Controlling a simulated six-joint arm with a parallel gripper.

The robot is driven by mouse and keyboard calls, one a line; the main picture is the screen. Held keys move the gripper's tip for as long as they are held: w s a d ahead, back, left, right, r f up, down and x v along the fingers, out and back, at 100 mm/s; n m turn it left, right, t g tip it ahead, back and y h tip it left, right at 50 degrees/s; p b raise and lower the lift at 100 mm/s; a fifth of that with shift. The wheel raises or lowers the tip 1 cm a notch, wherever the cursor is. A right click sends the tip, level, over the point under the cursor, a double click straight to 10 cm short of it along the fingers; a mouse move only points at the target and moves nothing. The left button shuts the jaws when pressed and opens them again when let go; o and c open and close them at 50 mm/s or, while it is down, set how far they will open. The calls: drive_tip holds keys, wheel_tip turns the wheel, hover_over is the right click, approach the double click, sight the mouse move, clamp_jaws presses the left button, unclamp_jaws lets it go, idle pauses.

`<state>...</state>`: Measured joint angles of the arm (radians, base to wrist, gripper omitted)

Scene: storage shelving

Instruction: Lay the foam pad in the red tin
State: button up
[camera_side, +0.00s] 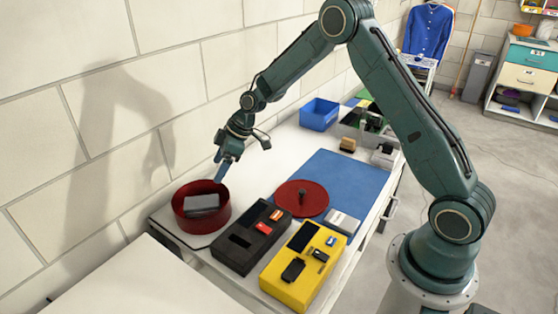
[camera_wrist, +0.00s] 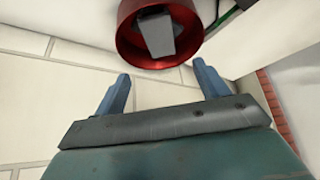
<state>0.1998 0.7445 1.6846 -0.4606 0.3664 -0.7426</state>
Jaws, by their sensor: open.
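The red tin (camera_side: 189,229) is a round open tin at the near left end of the bench, by the wall. A grey block-shaped pad, which looks like the foam pad (camera_side: 201,204), lies inside it, seemingly a little tilted. In the wrist view the red tin (camera_wrist: 128,45) is at the top, with the grey pad (camera_wrist: 158,35) inside. My gripper (camera_side: 222,180) is above the tin's far right rim, apart from the pad. In the wrist view my gripper (camera_wrist: 160,82) has its two blue fingers spread with nothing between them.
A round red lid (camera_side: 315,198) with a dark knob lies on the blue mat (camera_side: 345,178). A black case (camera_side: 233,262) and a yellow case (camera_side: 284,289) stand right of the tin. A blue bin (camera_side: 319,116) is farther back. The wall is close on the left.

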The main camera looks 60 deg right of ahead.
drive_tip(key=shift+r, duration=0.1)
drive_tip(key=s+a+r+m+h, duration=0.1)
drive_tip(key=s+r+m+h, duration=0.15)
drive_tip(key=s+r, duration=1.4)
drive_tip(key=s+r+m+h, duration=0.1)
drive_tip(key=s+r+m, duration=0.1)
drive_tip(key=s, duration=0.8)
drive_tip(key=s+r+m+t, duration=0.1)
drive_tip(key=s+r+m, duration=0.2)
drive_tip(key=s, duration=0.8)
drive_tip(key=shift+s+d+r+m+h, duration=0.2)
drive_tip(key=shift+s+d+m+h, duration=0.2)
drive_tip(key=shift+m, duration=0.35)
